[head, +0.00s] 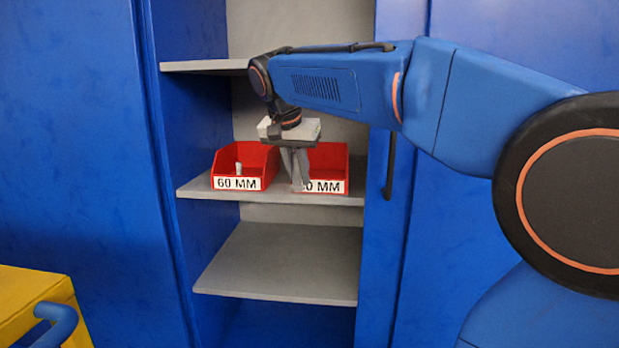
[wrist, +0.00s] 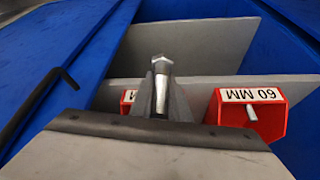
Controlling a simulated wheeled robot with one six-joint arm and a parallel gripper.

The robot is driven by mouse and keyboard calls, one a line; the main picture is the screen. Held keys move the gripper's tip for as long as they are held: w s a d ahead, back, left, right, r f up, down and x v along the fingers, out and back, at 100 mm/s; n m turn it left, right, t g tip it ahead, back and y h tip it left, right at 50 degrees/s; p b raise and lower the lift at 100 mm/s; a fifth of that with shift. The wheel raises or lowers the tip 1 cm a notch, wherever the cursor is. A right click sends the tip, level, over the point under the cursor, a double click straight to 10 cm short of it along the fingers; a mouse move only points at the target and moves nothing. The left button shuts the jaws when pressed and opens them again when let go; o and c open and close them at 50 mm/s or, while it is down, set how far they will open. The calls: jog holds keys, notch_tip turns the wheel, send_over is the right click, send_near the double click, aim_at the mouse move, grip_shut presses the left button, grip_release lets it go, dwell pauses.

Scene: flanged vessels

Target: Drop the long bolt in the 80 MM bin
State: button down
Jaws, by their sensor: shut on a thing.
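In the wrist view, my gripper (wrist: 160,88) is shut on a silver bolt (wrist: 161,78), its hex head sticking out past the fingertips. In the head view, my gripper (head: 299,182) points down in front of the left part of the right red bin (head: 334,162); the bolt cannot be made out there. The gripper hides the first part of that bin's label, leaving "0 MM" readable. In the wrist view only a small part of this bin (wrist: 127,98) shows beside the fingers.
The left red bin (head: 225,163), labelled 60 MM, stands on the same grey shelf (head: 205,189) and holds a pale bolt (head: 239,169). Blue cabinet walls and a black door handle (head: 390,165) flank the opening. A lower shelf (head: 285,260) is empty.

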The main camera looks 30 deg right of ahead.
jog(key=w+d, duration=1.2)
jog(key=d, duration=0.1)
jog(key=shift+d+r, duration=0.1)
jog(key=shift+f, duration=1.65)
jog(key=shift+f, duration=0.65)
jog(key=c, duration=1.7)
grip_release()
jog(key=shift+r, duration=0.55)
jog(key=v, duration=1.2)
jog(key=shift+r, duration=0.1)
jog(key=shift+s, duration=0.1)
